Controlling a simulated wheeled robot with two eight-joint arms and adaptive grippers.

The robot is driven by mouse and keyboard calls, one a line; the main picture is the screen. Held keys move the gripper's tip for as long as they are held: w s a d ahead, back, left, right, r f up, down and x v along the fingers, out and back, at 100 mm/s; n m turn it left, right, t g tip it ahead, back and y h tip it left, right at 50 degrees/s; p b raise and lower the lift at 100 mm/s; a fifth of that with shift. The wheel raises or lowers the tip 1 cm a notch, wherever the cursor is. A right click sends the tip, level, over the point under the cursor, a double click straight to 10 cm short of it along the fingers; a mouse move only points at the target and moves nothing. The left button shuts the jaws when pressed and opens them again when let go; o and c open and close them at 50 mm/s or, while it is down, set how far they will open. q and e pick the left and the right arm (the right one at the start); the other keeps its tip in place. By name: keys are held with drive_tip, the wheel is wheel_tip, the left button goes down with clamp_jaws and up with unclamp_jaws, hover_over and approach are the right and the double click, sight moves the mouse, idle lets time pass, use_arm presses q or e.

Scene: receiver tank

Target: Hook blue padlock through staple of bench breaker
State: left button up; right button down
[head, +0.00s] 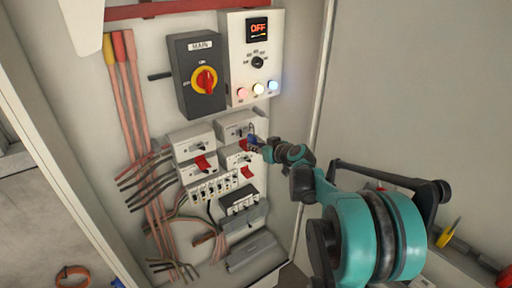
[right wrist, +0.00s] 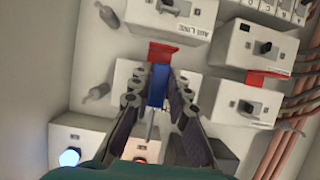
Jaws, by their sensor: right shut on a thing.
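My right gripper (head: 256,144) is shut on the blue padlock (right wrist: 157,86), in front of the breaker panel. In the right wrist view the padlock's blue body sits between the two fingertips (right wrist: 158,90), and a thin grey shackle shows below it. The padlock (head: 252,140) is small in the head view, in front of the lower part of the upper right breaker (head: 236,122). That breaker (right wrist: 125,72) is partly hidden behind the fingers in the wrist view. I cannot read its label or tell whether the shackle touches a staple. My left gripper is not in view.
Red pieces stick out at neighbouring breakers, one close to the padlock (right wrist: 165,52) and one to its left (head: 203,163). The MAIN switch (head: 197,75) and the display box (head: 250,60) are above. Wires (head: 145,180) run down the left. Bare cabinet wall lies right.

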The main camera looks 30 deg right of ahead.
drive_tip(key=shift+w+a+b, duration=0.1)
drive_tip(key=shift+w+b, duration=0.25)
drive_tip(key=shift+w, duration=1.35)
idle(0.9)
drive_tip(key=shift+f+b, duration=0.95)
drive_tip(key=shift+b, duration=0.05)
idle(1.4)
idle(0.3)
drive_tip(key=c, duration=1.4)
unclamp_jaws()
drive_tip(key=shift+o, duration=0.2)
drive_tip(key=shift+s, duration=0.1)
drive_tip(key=a+v, duration=0.1)
drive_tip(key=v, duration=1.1)
drive_tip(key=shift+d, duration=0.4)
